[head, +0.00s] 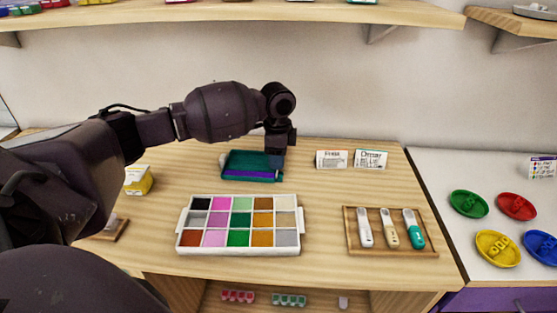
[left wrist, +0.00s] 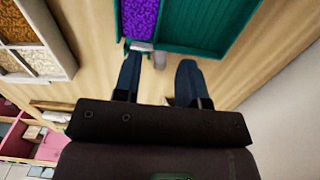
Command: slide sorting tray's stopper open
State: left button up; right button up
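The sorting tray (head: 238,176) is teal, with a purple strip of beads inside, and lies on the wooden table behind the white bead board. In the left wrist view the tray (left wrist: 200,25) shows its purple lane (left wrist: 139,18) ending at the near edge. A small pale grey piece (left wrist: 160,59), perhaps the stopper's tab, sits at that edge. My left gripper (head: 276,163) points down at the tray's right end. My right gripper is out of view.
A white bead board (head: 240,250) with several colour compartments lies in front. A wooden tray (head: 374,248) with scoops is at the right. Two label cards (head: 331,159) stand behind it, and a yellow box (head: 138,180) is at the left. A shelf (head: 230,11) hangs above.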

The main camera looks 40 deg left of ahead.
pick_arm(q)
jog(key=shift+f, duration=0.45)
grip_shut()
